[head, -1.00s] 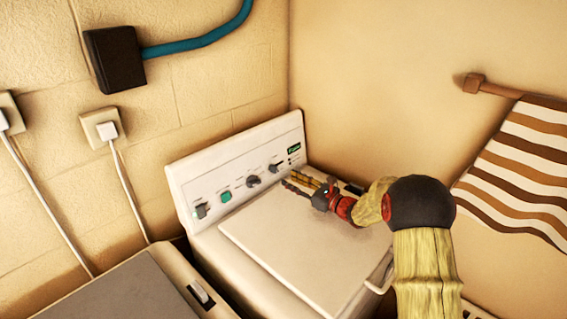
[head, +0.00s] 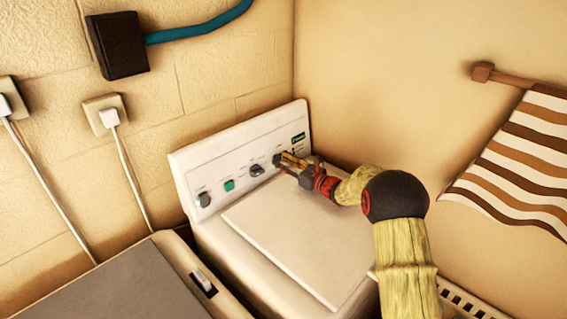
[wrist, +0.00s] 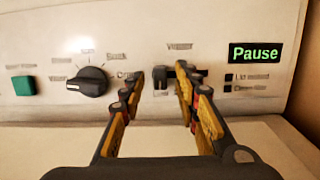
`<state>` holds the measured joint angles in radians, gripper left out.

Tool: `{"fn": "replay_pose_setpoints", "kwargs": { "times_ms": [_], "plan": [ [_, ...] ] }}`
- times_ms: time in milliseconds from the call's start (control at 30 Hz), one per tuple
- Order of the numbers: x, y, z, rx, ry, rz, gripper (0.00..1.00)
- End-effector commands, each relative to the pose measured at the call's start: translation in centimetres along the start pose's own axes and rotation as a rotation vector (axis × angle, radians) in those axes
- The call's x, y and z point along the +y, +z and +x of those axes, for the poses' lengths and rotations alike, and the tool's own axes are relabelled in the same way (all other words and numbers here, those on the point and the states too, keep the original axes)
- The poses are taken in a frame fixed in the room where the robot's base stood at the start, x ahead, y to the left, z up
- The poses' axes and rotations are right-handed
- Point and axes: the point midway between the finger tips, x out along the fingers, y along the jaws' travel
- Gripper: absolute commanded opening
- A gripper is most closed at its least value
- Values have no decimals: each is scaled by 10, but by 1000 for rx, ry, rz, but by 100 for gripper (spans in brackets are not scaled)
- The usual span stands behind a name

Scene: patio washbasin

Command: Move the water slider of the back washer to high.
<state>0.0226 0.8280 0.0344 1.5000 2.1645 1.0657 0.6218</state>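The back washer (head: 238,150) is white, with its control panel against the block wall. In the wrist view the water slider (wrist: 160,79) is a small dark and pale knob on a short horizontal slot, seen toward the slot's left part. My gripper (wrist: 160,85) is open, with one fingertip on each side of the slider. The right finger covers part of the slot. I cannot tell whether either finger touches the knob. In the head view my gripper (head: 282,158) is at the panel's right part and hides the slider.
Left of the slider are a dark dial (wrist: 87,82) and a green button (wrist: 22,85). A lit "Pause" display (wrist: 255,53) is at the right. The washer's closed lid (head: 290,235) lies below my gripper. Another appliance (head: 120,285) stands in front, and a striped towel (head: 520,160) hangs right.

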Motion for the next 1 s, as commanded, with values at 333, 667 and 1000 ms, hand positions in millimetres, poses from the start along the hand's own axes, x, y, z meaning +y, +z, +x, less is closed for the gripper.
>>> {"fn": "replay_pose_setpoints", "kwargs": {
  "times_ms": [333, 667, 1000],
  "plan": [
    [0, 0, 0, 0, 0, 0, 16],
    [0, 0, 0, 0, 0, 0, 0],
    [0, 0, 0, 0, 0, 0, 0]
  ]
}}
